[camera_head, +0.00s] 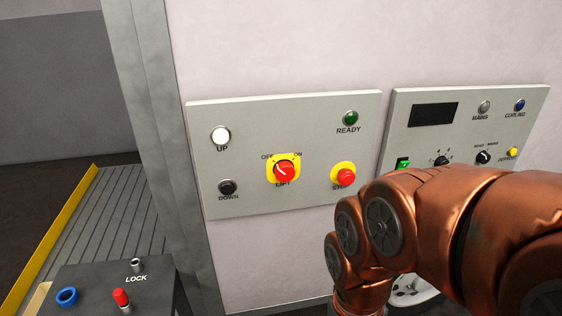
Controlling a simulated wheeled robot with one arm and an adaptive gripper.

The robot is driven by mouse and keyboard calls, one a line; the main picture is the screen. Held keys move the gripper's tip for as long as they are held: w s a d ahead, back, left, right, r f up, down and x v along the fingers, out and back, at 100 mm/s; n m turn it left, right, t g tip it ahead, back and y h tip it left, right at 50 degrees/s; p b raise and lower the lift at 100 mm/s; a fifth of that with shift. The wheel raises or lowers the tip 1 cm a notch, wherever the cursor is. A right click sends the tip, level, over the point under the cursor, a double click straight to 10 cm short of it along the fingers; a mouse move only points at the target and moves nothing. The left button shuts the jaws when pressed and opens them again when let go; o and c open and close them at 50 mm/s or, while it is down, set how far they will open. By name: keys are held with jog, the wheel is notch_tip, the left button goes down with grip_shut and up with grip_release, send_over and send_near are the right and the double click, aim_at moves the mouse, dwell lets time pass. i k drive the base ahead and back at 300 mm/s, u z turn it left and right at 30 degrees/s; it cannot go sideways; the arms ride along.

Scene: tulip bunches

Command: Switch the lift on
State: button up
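The lift switch (284,171) is a red rotary knob on a yellow plate, in the middle of the left grey wall panel (240,200). OFF is printed at its upper left, ON at its upper right and LIFT below it. The white mark on the knob points to the upper left, towards OFF. On the same panel, the green READY lamp (350,118) looks dark. My copper-coloured arm reaches in from the right and bends down in front of the wall. My gripper is out of view below the frame, so its state is hidden.
The panel also has a white UP button (220,135), a black DOWN button (227,187) and a red stop button (344,173) close to my arm. A second panel (463,98) is partly behind my arm. A dark LOCK box (95,285) stands lower left, near a ribbed platform (100,220).

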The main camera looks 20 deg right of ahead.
aim_at(285, 171)
jog(key=k, duration=1.05)
jog(key=u, duration=0.65)
jog(key=i, duration=0.5)
jog(key=u, duration=0.45)
